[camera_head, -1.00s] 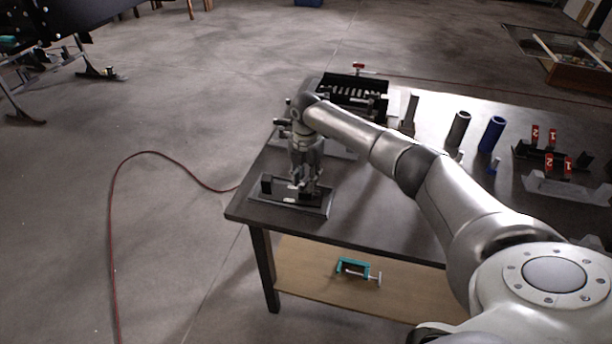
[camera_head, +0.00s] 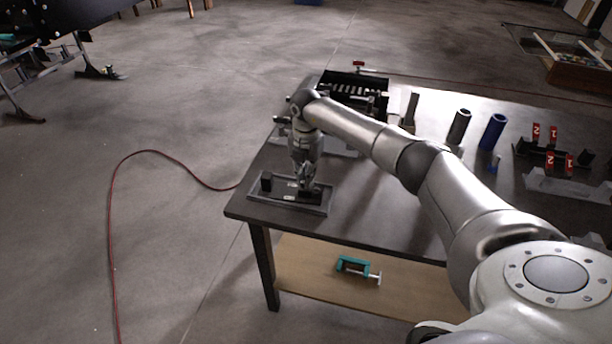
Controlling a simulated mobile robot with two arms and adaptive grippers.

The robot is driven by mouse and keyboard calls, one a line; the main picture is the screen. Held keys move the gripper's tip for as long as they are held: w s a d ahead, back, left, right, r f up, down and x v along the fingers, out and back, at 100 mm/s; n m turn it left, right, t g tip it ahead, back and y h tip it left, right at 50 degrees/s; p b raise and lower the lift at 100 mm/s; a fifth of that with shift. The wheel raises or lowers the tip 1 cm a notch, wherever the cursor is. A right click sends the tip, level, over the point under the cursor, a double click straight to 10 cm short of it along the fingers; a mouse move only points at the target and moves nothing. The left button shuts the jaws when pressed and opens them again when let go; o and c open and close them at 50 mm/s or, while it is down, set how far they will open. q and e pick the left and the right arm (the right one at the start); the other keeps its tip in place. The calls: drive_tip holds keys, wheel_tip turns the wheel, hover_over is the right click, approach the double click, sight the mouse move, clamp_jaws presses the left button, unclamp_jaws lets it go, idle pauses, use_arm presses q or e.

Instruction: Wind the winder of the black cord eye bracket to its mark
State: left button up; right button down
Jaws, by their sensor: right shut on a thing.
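The black cord eye bracket (camera_head: 279,194) lies on a grey plate (camera_head: 262,201) near the left front corner of the dark table. A dark block (camera_head: 266,181) stands up at its left end, and a small pale label shows on its middle. My right gripper (camera_head: 307,188) points down over the bracket's right part. It is shut on a small part there, which I take to be the winder; the fingers mostly hide it. The mark cannot be made out at this size. My left gripper is not in view.
Behind the gripper stands a black bin (camera_head: 350,92). A dark tube (camera_head: 458,128) and a blue tube (camera_head: 492,132) stand to the right. Red-tagged brackets (camera_head: 552,160) are at the far right. A teal clamp (camera_head: 356,266) lies on the lower shelf. The table's front middle is clear.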

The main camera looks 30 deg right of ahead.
drive_tip(key=n+b, duration=0.3)
drive_tip(key=n, duration=0.3)
drive_tip(key=shift+f, duration=0.1)
drive_tip(key=n+b, duration=0.1)
drive_tip(key=n, duration=0.2)
drive_tip(key=shift+n+b, duration=0.55)
drive_tip(key=shift+n, duration=1.15)
drive_tip(key=c, duration=1.5)
unclamp_jaws()
drive_tip(key=shift+c, duration=0.2)
wheel_tip(320, 180, up, 12)
drive_tip(key=shift+a, duration=0.1)
